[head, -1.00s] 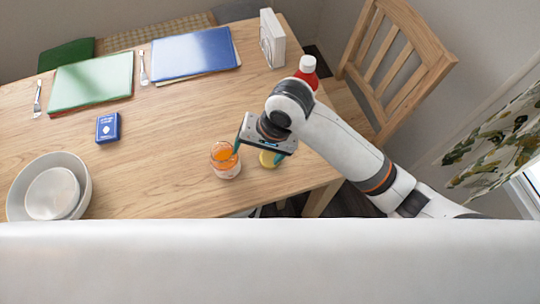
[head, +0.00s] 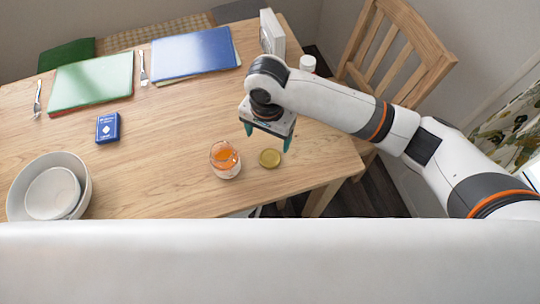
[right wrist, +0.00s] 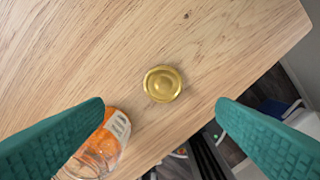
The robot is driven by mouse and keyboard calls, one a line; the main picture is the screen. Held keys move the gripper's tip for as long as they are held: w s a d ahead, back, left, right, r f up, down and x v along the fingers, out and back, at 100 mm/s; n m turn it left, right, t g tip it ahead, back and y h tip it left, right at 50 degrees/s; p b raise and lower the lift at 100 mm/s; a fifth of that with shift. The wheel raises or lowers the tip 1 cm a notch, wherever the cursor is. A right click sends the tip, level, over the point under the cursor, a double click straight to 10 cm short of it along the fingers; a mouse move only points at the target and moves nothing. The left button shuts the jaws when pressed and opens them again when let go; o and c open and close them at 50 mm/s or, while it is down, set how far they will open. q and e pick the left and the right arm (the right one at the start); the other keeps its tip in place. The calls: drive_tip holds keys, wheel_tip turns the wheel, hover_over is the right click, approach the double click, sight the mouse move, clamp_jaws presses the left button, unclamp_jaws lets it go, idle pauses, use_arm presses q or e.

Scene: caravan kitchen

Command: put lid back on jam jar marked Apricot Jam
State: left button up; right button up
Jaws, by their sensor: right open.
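The open jam jar (head: 226,161) with orange jam stands on the wooden table near its front edge. Its label shows partly in the right wrist view (right wrist: 118,126), but I cannot read it. The gold lid (head: 270,158) lies flat on the table just right of the jar, apart from it; it shows in the right wrist view (right wrist: 162,84) too. My right gripper (head: 268,143) is open and empty, raised above the table behind the lid. In the right wrist view its teal fingers (right wrist: 160,118) are wide apart, the left one overlapping the jar. My left gripper is not in view.
White bowls (head: 78,172) are nested at the left. A blue card box (head: 107,127), green folder (head: 92,82), blue folder (head: 194,53) and forks lie farther back. Table around the lid is clear.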

hover_over(270, 157)
drive_tip(key=shift+a+f, duration=0.15)
drive_tip(key=shift+f, duration=0.95)
drive_tip(key=shift+a+f, duration=0.1)
drive_tip(key=shift+f, duration=0.95)
drive_tip(key=shift+d+f, duration=0.15)
drive_tip(key=shift+f, duration=1.15)
drive_tip(key=shift+d+f, duration=0.15)
drive_tip(key=shift+f, duration=1.15)
drive_tip(key=c, duration=1)
